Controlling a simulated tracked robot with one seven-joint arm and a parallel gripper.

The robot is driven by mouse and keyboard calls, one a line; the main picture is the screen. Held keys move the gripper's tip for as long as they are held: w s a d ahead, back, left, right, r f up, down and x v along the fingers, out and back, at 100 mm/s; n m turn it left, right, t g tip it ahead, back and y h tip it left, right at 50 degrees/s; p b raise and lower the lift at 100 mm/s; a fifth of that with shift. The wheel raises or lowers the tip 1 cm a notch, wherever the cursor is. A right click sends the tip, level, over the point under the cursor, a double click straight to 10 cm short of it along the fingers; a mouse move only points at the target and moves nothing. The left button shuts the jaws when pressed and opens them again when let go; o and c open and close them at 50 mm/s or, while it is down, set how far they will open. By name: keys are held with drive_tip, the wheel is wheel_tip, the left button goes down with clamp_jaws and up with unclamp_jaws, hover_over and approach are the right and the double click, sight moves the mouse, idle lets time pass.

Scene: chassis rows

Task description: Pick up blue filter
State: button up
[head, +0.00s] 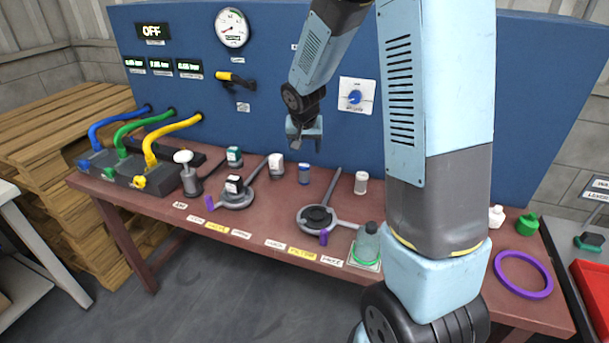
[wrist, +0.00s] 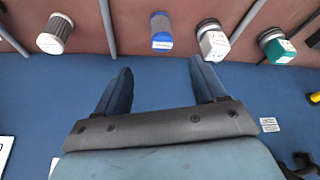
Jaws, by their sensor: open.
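The blue filter (head: 304,173) stands upright on the red-brown bench near the blue panel, a small cylinder with a blue band. It also shows in the wrist view (wrist: 161,31), beyond my fingertips and between their lines. My gripper (head: 304,140) is above the bench in front of the panel, over the filter. In the wrist view my gripper (wrist: 158,77) has its two fingers wide apart with nothing between them.
A white filter (head: 361,182) stands to the right of the blue one, past a grey bar. A white-capped container (head: 276,165) and a green-labelled one (head: 234,156) stand to the left. The blue panel (head: 270,105) rises close behind.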

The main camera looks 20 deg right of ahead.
sight(304, 173)
drive_tip(key=shift+a+x, duration=0.2)
drive_tip(key=shift+x, duration=7.4)
drive_tip(key=shift+s, duration=0.1)
drive_tip(key=c, duration=1)
drive_tip(key=shift+c, duration=0.2)
